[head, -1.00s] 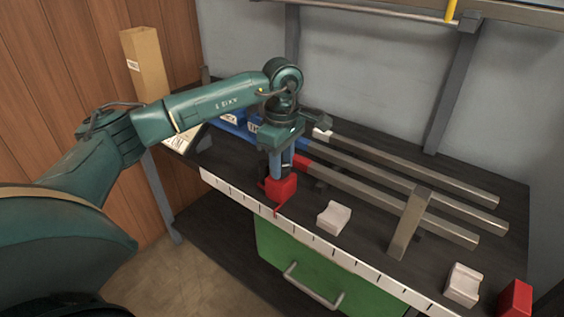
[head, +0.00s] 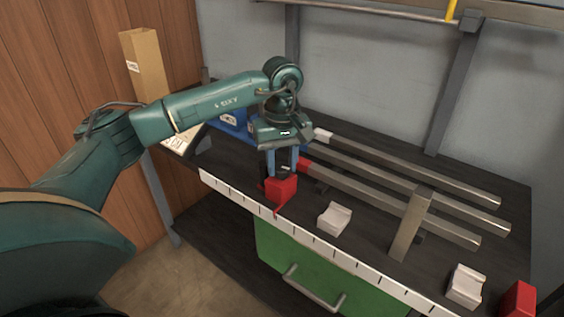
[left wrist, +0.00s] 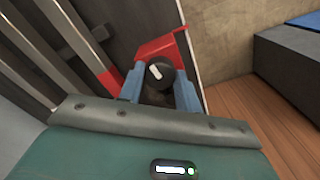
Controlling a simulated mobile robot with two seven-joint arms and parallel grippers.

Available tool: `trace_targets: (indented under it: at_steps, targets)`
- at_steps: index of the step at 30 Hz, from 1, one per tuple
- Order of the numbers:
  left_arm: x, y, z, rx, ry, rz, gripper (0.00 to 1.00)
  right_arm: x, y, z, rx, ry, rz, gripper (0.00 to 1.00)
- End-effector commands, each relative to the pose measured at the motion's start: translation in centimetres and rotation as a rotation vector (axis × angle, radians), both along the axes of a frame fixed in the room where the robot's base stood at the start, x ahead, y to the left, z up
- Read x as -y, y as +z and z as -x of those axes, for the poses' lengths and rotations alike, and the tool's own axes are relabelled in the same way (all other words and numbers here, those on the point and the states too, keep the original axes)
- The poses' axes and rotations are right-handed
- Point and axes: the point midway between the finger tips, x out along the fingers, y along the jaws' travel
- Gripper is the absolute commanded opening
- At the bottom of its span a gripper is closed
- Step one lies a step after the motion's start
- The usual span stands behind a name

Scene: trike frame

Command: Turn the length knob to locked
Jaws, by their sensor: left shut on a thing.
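The length knob (left wrist: 158,82) is a round black knob with a white mark on its top. In the left wrist view it sits beside a red block, between my blue fingertips. My left gripper (head: 281,172) points down from above and is shut on the knob, with a finger on either side. The red block (head: 281,189) is just below the fingertips at the bench's front edge; it also shows in the left wrist view (left wrist: 155,47). The lettering that would name the knob's positions cannot be read. My right gripper is not in view.
A white ruled strip (head: 240,201) runs along the front edge. White notched blocks (head: 334,218) and a red block (head: 518,299) stand to the right.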

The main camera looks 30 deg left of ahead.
Motion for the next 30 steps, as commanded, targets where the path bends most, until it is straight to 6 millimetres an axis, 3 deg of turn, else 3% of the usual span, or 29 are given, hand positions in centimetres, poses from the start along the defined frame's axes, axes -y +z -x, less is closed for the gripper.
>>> trace_targets:
  at_steps: [16, 17, 18, 24, 30]
  targets:
    - [0.0, 0.12, -0.04, 0.002, -0.023, 0.001, 0.11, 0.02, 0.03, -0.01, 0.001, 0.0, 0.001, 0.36]
    - [0.0, 0.12, -0.05, 0.002, -0.023, 0.001, 0.36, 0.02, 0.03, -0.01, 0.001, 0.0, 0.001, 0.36]
    - [0.0, 0.11, -0.04, 0.002, -0.023, 0.001, 0.39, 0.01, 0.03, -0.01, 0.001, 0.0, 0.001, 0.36]
    - [-0.01, 0.06, -0.02, 0.001, -0.023, 0.0, 0.56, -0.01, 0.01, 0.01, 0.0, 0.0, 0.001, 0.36]
    - [-0.01, 0.04, -0.01, 0.0, -0.022, 0.0, 0.56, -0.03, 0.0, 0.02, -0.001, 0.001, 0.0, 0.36]
